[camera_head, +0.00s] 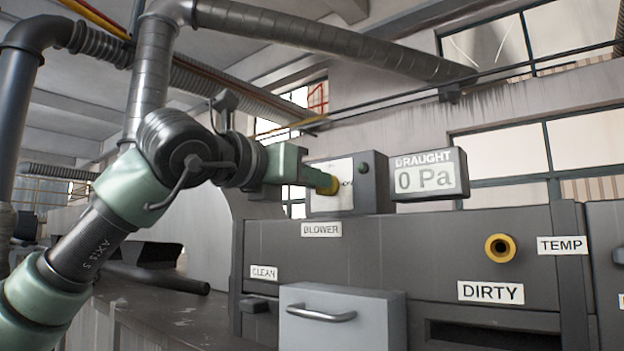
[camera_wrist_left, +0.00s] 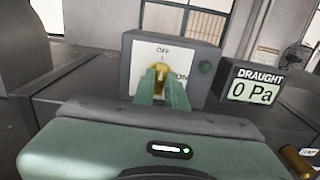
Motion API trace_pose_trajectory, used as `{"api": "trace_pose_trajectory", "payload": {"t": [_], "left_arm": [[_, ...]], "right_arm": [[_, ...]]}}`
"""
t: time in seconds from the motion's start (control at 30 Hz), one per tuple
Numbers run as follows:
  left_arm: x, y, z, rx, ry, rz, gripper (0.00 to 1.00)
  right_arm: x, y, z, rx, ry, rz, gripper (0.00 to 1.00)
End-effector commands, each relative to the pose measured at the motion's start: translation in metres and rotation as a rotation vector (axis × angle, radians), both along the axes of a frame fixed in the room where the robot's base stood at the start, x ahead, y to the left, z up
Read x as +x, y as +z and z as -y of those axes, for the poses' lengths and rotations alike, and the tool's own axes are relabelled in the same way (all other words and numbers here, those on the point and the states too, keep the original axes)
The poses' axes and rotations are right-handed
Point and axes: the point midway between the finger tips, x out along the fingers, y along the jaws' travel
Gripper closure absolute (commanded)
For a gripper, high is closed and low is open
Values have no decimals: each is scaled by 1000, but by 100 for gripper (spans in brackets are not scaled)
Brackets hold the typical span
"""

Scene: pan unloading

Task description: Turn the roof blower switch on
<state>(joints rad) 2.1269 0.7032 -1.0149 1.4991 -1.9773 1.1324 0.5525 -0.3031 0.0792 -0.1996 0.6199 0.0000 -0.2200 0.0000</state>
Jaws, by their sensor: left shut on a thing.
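The roof blower switch is a yellow knob (camera_wrist_left: 159,72) on the white face of a grey box (camera_wrist_left: 133,44). The face reads OFF at the top and ON at the right. The yellow knob also shows in the head view (camera_head: 328,185). My left gripper (camera_wrist_left: 163,84) is shut on the knob, its two green fingers on either side of it; it also shows in the head view (camera_head: 312,176). The knob looks roughly upright, towards OFF, though the fingers partly hide it. A dark green lamp (camera_wrist_left: 207,67) sits right of the face. My right gripper is out of view.
A DRAUGHT display (camera_head: 428,175) right of the switch box reads 0 Pa. Below are a BLOWER label (camera_head: 321,229), a grey drawer with a handle (camera_head: 342,330) and a yellow ring (camera_head: 500,248) above the DIRTY label. Pipes run overhead.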

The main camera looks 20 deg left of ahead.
Motion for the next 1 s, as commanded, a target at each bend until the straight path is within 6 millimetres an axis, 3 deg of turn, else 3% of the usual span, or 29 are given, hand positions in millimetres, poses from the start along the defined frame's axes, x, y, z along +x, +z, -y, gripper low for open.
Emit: {"api": "trace_pose_trajectory", "payload": {"t": [0.37, 1.0], "left_arm": [[0, -1, 1, 177, 1, 64, 100], [-1, 0, 2, 742, 3, 271, 100]], "right_arm": [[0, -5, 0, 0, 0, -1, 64], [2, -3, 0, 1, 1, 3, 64]]}}
